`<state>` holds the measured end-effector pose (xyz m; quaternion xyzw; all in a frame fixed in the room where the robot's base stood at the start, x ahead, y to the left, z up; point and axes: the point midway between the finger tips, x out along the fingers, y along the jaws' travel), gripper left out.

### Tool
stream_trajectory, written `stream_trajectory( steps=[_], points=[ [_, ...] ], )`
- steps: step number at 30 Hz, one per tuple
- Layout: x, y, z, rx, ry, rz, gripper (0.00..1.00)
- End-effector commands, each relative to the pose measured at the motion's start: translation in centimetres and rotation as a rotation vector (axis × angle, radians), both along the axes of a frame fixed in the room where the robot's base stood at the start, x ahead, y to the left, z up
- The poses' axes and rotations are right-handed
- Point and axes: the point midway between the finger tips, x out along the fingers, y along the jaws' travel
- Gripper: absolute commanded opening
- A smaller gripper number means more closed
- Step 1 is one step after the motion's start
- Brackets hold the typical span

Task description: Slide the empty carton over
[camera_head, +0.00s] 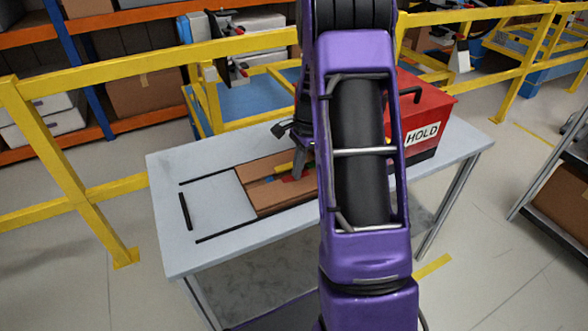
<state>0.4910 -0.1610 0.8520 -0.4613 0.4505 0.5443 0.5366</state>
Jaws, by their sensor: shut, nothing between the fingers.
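A brown open carton (277,197) lies on the light grey table (165,225), partly hidden behind my purple arm. Small coloured items, blue, red and yellow, show in or at it, so it does not look plainly empty from here. Left of it is a bare stretch of tabletop bordered by black strips (184,211). My gripper (299,174) points down over the carton's far right part, beside the coloured items. Its fingers are small and dark, and they look closed with nothing held. Whether they touch the carton I cannot tell.
A red box (424,112) labelled HOLD stands at the table's right, behind my arm. Yellow railings (130,67) run behind the table, with shelving beyond. A rack (560,185) stands at the right. The marked area left of the carton is clear.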

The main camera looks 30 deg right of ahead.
Motion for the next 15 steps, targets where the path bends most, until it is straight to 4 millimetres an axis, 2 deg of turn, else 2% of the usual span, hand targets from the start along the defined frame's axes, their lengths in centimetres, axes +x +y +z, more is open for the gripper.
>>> stream_trajectory(
  steps=[1, 10, 15],
  points=[
    [-0.5, -0.4, -0.6, -0.004, 0.011, -0.004, 0.0],
    [-0.3, -0.3, 1.4, -0.003, 0.008, -0.003, 0.0],
    [-0.2, -0.6, 4.0, -0.003, 0.003, -0.002, 0.0]
  ],
)
